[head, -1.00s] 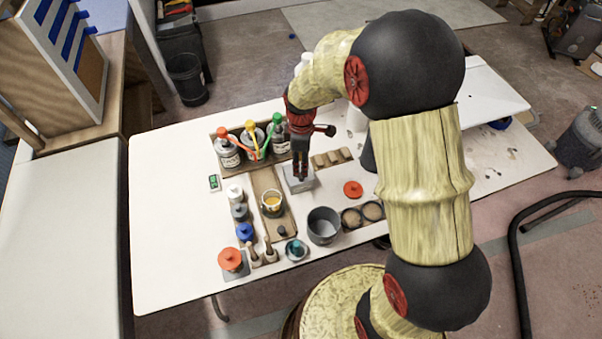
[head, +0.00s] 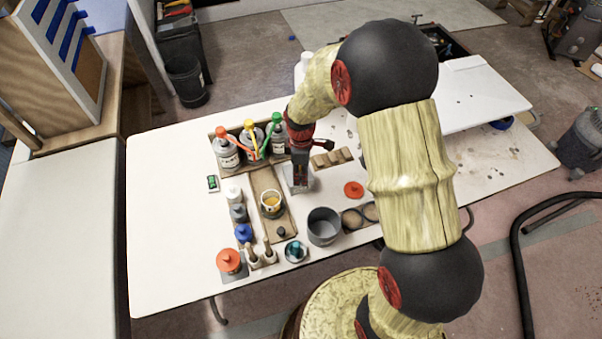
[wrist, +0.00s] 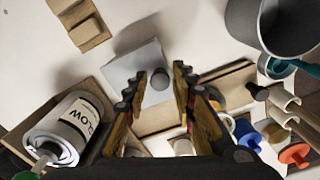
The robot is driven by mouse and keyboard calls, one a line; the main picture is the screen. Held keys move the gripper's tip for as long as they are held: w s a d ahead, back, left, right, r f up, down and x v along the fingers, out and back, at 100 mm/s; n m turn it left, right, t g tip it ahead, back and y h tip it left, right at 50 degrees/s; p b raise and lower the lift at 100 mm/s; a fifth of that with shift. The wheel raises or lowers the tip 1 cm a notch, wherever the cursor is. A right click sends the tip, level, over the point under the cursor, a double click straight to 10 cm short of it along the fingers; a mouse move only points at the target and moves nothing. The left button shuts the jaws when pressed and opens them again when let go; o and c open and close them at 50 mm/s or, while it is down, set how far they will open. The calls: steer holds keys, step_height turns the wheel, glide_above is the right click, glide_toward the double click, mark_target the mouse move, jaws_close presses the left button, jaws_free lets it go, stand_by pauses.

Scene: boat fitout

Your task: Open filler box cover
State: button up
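The filler box is a small light-grey box (head: 308,181) on the white table, partly hidden behind my gripper in the head view. In the wrist view its flat grey cover (wrist: 125,70) carries a small round dark-grey knob (wrist: 160,79). The cover lies flat. My gripper (head: 300,187) points down over the box. In the wrist view its two fingers (wrist: 160,82) are apart, with the knob in the gap between their tips. I cannot tell whether either finger touches the knob.
Bottles with coloured nozzles (head: 252,143) stand in a rack behind and left of the box. A cup of yellow stuff (head: 271,204) stands nearby on a wooden board. The table's left part is clear.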

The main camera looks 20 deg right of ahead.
jaws_close()
stand_by(0.5)
steer(key=shift+s, duration=0.1)
